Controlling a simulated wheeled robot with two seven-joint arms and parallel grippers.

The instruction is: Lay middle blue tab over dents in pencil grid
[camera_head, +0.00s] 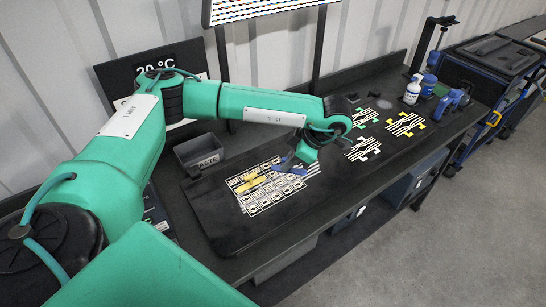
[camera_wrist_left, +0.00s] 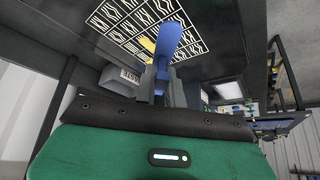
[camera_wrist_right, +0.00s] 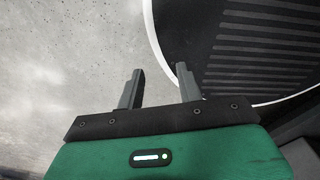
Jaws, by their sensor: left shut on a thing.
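My left gripper (camera_head: 292,163) is shut on a blue tab (camera_wrist_left: 165,45). The tab sticks out beyond the fingertips (camera_wrist_left: 161,85) in the left wrist view. In the head view the blue tab (camera_head: 297,170) is at the right part of the white-lined pencil grid (camera_head: 262,198); whether it touches the grid I cannot tell. The grid also shows in the left wrist view (camera_wrist_left: 130,22). Yellow tabs (camera_head: 250,184) lie across the grid's left and middle part. My right gripper (camera_wrist_right: 158,83) is open and empty, over pale floor in the right wrist view.
A grey bin (camera_head: 199,152) labelled "WASTE" stands behind the grid. Black-and-white patterned sheets (camera_head: 405,124) with green and yellow marks lie farther right on the dark bench. White and blue bottles (camera_head: 413,90) stand beyond them. The mat's front part (camera_head: 225,230) is clear.

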